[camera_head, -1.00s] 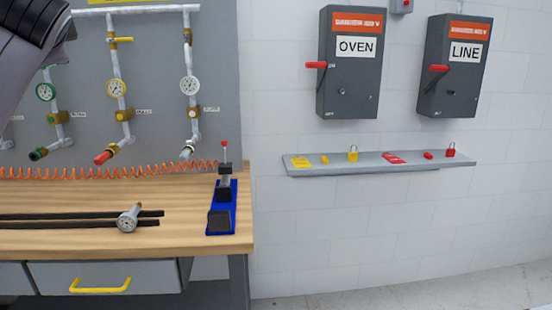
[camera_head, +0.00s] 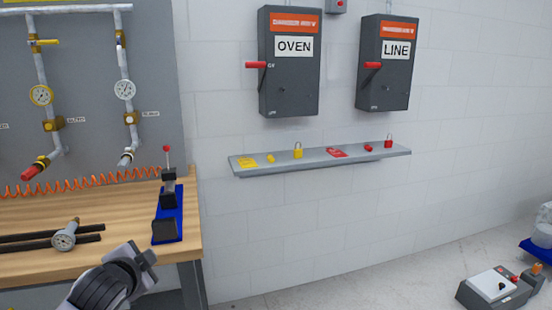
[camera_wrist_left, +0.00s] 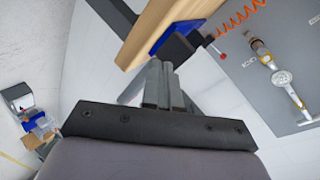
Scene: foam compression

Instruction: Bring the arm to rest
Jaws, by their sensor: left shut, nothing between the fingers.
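My left arm shows at the bottom left of the head view, with its gripper (camera_head: 140,256) in front of the bench's right front corner. The left wrist view shows the two fingers (camera_wrist_left: 163,82) shut together with nothing between them. The wooden workbench (camera_head: 125,262) and the blue-based press (camera_head: 167,222) stand behind the gripper in the head view. The bench edge (camera_wrist_left: 150,30) also shows beyond the fingers in the wrist view. I cannot tell whether the gripper touches the bench. My right gripper is in neither view.
A loose gauge (camera_head: 65,236) lies by black rails on the bench. A wall shelf (camera_head: 320,159) holds yellow and red locks and tags below the OVEN box (camera_head: 290,85) and LINE box (camera_head: 385,85). A grey device (camera_head: 495,288) is at lower right. Floor between is clear.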

